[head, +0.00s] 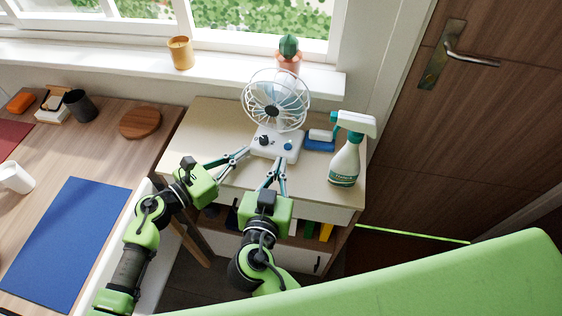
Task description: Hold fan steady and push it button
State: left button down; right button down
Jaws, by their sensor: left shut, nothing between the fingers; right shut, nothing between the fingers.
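A small white desk fan (275,103) with a wire cage stands upright on the light cabinet top. Its white base (276,147) carries a dark knob (264,140) and a blue button (288,146). My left gripper (246,151) is shut and empty, with its tips close to the left side of the base. My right gripper (280,161) is shut and empty, with its tips at the front of the base, below the button. I cannot tell whether either gripper touches the base.
A spray bottle (346,160) and a blue-and-white sponge or brush (320,140) stand right of the fan. A potted cactus (289,50) and a candle (180,53) are on the windowsill behind. The cabinet top (210,125) is free left of the fan.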

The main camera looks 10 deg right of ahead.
pick_arm(q)
jog(key=c, duration=2.2)
grip_release()
